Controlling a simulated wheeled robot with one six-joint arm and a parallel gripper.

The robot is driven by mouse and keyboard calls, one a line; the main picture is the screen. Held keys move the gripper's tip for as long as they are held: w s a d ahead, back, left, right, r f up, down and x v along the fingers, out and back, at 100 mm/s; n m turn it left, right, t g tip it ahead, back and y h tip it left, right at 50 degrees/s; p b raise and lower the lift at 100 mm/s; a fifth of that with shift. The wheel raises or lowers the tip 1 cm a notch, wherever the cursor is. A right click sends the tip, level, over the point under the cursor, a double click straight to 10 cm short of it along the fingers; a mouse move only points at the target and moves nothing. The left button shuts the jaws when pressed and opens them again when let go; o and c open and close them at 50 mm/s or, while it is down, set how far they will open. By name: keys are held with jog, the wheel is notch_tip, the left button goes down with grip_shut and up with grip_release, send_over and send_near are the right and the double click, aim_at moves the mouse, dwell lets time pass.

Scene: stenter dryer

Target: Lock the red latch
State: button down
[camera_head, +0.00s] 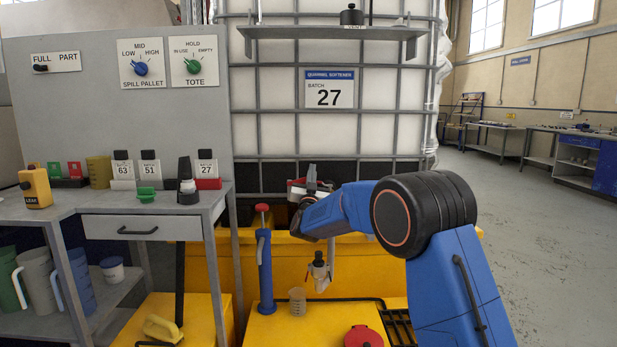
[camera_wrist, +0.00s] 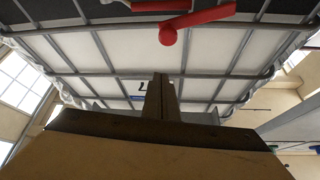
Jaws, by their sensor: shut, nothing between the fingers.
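The red latch (camera_wrist: 185,20) shows at the top of the wrist view, as a red bar with a round-ended red piece standing out from it. It is in front of the caged white tote. In the camera_head view a small red part (camera_head: 296,182) shows beside my gripper (camera_head: 312,178), mostly hidden by my arm; I cannot tell how the latch is set. My gripper (camera_wrist: 160,78) is shut and empty. In the wrist view its fingertips are apart from the latch in the picture, and I see no contact.
A blue cylinder with a red top (camera_head: 264,270), a beaker (camera_head: 297,302) and a red lid (camera_head: 363,337) are on the yellow surface. A grey bench (camera_head: 150,205) stands left. Open floor lies right.

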jog(key=v, duration=0.8)
jog(key=shift+s+f, duration=0.3)
jog(key=shift+r, duration=0.1)
